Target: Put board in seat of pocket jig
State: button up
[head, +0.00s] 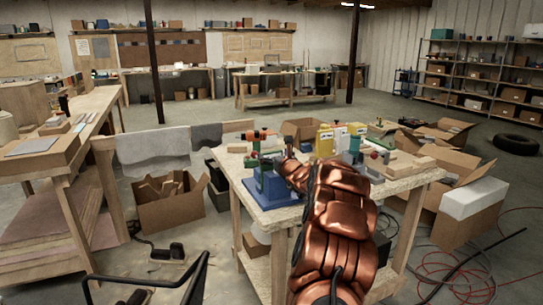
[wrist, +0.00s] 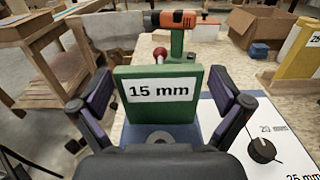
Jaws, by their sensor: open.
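In the wrist view, a green upright block marked "15 mm" (wrist: 160,90) stands between the spread fingers of my gripper (wrist: 162,104). No contact is clear, and my gripper holds nothing that I can see. A green post and a red ball knob (wrist: 160,54) are behind the block. In the head view, a jig with a blue base (head: 272,190) stands at the table's near left, and my gripper (head: 284,166) is beside it, partly hidden by my arm. Pale wood pieces (head: 408,165) lie at the table's right; I cannot tell which is the board.
The worktable (head: 428,178) also holds yellow jigs (head: 324,142). Open cardboard boxes (head: 172,207) and cables lie around the table.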

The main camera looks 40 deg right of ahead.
jog(key=b+v, duration=0.2)
jog(key=v, duration=0.8)
jog(key=shift+s+a, duration=0.25)
jog(key=shift+s, duration=0.05)
